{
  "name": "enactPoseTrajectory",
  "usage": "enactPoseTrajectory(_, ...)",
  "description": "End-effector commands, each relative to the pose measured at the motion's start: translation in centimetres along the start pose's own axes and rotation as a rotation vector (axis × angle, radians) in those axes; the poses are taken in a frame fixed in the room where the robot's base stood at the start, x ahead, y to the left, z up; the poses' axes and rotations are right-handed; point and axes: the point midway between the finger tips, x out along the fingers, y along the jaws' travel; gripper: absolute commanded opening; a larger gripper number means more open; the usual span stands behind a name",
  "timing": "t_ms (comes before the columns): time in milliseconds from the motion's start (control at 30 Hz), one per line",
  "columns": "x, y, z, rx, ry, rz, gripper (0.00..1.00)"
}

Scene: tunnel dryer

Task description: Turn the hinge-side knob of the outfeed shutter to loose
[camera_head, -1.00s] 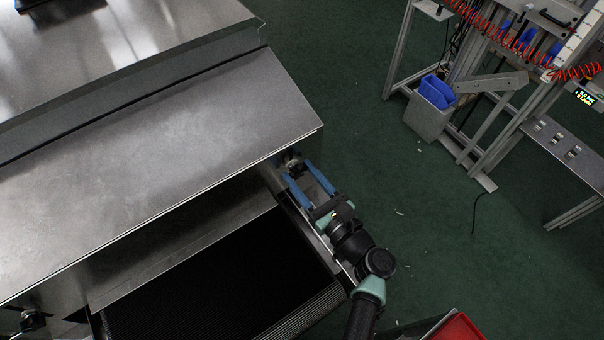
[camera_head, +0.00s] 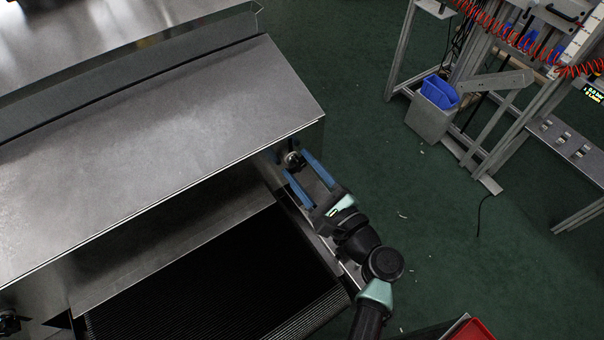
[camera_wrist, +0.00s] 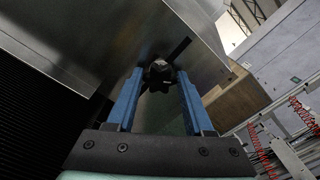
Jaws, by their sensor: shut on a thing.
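The knob (camera_head: 291,159) at the right end of the dryer's outfeed opening is dark and lobed. It sits just under the corner of the metal hood. In the wrist view, the knob (camera_wrist: 160,72) lies between the two blue fingertips, with a dark bar behind it reaching up to the right. My gripper (camera_head: 295,162) is shut on this knob, one finger on each side; the gripper also shows in the wrist view (camera_wrist: 160,76). The fingers partly hide the knob's sides. A second dark knob (camera_head: 8,322) shows at the lower left edge.
The steel hood (camera_head: 160,140) overhangs the knob. The black ribbed belt (camera_head: 200,290) lies left of my arm. A steel frame with a blue bin (camera_head: 440,91) stands at the upper right. A red crate (camera_head: 470,330) is at the bottom. Green floor lies open to the right.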

Motion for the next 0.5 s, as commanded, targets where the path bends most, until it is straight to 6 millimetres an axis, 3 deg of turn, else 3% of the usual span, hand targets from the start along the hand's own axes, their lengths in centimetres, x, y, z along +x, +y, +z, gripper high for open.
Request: enactPoseTrajectory(500,-0.03,0.3,-0.45,-0.494,0.0,-0.001,0.0)
